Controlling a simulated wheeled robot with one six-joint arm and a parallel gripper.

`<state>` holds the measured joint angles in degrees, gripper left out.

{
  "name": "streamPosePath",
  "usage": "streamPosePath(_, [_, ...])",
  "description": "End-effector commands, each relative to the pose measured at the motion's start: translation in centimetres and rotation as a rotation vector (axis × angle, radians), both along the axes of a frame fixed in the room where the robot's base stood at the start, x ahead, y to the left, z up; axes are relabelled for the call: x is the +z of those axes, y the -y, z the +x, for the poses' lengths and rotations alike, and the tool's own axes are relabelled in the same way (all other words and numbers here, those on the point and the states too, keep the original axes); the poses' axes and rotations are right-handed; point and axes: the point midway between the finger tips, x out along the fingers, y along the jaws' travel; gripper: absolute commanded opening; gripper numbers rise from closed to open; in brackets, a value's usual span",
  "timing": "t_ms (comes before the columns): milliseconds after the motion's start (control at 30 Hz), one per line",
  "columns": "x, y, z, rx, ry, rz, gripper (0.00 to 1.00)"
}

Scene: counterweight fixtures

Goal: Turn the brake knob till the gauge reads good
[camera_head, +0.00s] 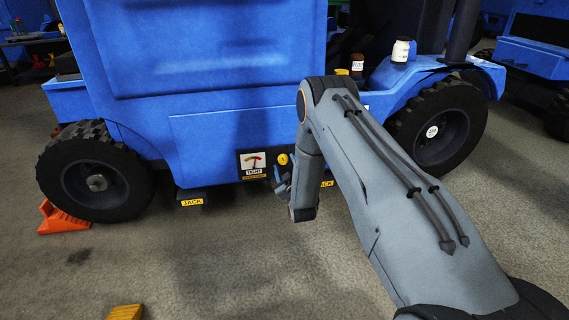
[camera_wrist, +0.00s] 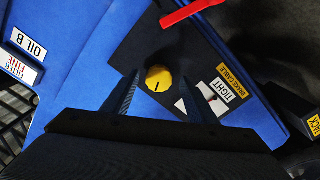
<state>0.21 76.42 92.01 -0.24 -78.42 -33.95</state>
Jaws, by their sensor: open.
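The yellow brake knob (camera_head: 283,159) sits on a dark panel low on the blue vehicle, and it also shows in the wrist view (camera_wrist: 159,77) with a dark mark on its face. The gauge (camera_head: 252,161) is beside it, with a white face, a dark needle and a label reading TIGHT. In the wrist view the gauge (camera_wrist: 212,97) is partly hidden by a finger. My gripper (camera_head: 281,176) is open at the panel. In the wrist view its fingers (camera_wrist: 158,84) appear on either side of the knob; I cannot tell whether they reach around it.
A red lever or handle (camera_wrist: 190,11) lies near the panel. Labels reading JACK (camera_head: 192,202) are under the vehicle. Wheels (camera_head: 97,172) stand on both sides, with an orange chock (camera_head: 62,217) at the left one. The floor in front is mostly clear.

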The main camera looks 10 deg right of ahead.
Motion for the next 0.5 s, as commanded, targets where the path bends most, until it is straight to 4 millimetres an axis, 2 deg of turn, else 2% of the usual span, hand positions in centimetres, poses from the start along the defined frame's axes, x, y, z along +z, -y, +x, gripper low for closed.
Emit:
streamPosePath(100, [0.2, 0.0, -2.2, 0.001, -0.004, 0.000, 0.53])
streamPosePath(300, [0.1, -0.1, -5.1, 0.001, -0.003, 0.000, 0.53])
streamPosePath(500, [0.1, -0.1, -6.3, 0.001, -0.001, 0.000, 0.53])
